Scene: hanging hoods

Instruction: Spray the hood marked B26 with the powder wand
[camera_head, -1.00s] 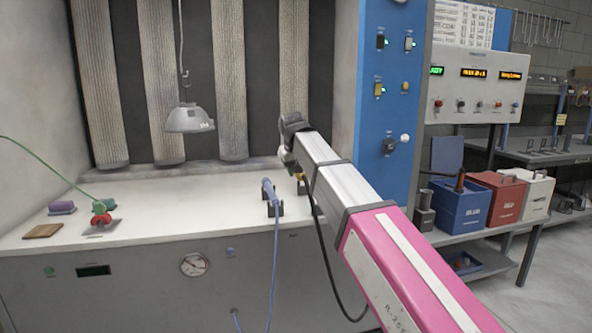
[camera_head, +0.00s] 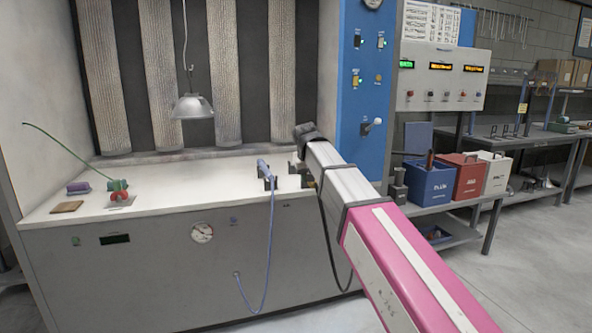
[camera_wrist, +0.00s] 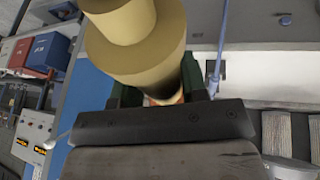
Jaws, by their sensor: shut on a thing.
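A grey domed hood (camera_head: 192,107) hangs on a cord in front of the back wall of the booth; I can read no marking on it. My gripper (camera_wrist: 165,98) is shut on a tan, stepped cylinder (camera_wrist: 135,35), between green finger pads in the wrist view. I cannot tell for sure whether this is the powder wand. In the head view my arm hides the gripper, at the bench's right end, right of and below the hood. A blue wand (camera_head: 265,168) with a blue hose rests in a black stand left of my arm.
The white bench top (camera_head: 190,175) is clear in the middle. A red-and-green item (camera_head: 119,191) with a long green rod and a brown block (camera_head: 67,207) lie at its left. A black hose (camera_head: 328,245) hangs beside my arm. A blue switch panel (camera_head: 362,95) stands close right.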

